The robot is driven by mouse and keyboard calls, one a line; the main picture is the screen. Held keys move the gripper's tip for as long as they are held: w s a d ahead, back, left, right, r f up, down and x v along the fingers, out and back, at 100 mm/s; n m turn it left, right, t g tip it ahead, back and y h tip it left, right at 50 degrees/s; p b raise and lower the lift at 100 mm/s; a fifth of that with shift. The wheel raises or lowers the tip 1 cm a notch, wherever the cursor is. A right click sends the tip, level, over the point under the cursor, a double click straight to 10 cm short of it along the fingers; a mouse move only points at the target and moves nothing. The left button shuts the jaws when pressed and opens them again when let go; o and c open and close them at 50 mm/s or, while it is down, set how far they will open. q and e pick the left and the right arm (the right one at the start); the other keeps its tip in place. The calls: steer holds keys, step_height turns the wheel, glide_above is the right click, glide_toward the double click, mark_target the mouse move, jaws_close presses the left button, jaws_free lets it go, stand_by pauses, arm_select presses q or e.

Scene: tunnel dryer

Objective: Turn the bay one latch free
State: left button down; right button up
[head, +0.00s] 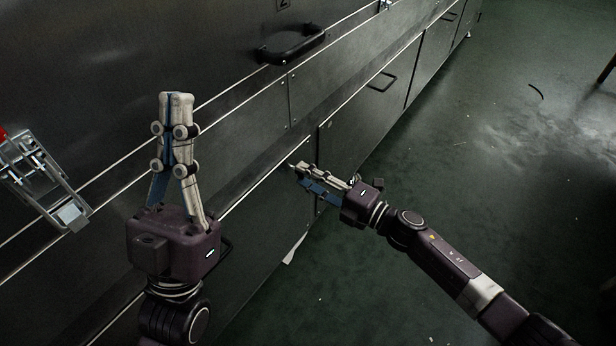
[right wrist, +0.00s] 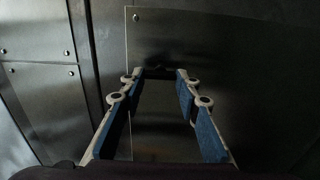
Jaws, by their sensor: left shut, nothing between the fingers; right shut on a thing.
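A silver metal latch-like fitting (head: 45,185) with a bit of red is on the dryer front at the left edge of the head view. I cannot tell whether it is the bay one latch. My left gripper (head: 176,97) points up in front of the dryer, shut and empty, apart from the fitting. My right gripper (head: 297,172) is low at the dryer's lower panels. In the right wrist view its fingers are around a small dark piece (right wrist: 160,73) on the panel and shut on it. The piece is too dark to name; in the head view the fingers hide it.
A black bar handle (head: 291,46) is on the upper panel below a "2" mark (head: 283,4). Another handle (head: 382,82) is on a lower door. A pale strip (head: 295,248) hangs near the floor. The green floor (head: 480,200) at the right is mostly clear.

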steer(key=o, duration=1.2)
steer(key=shift+c, duration=0.2)
steer(key=v, duration=1.2)
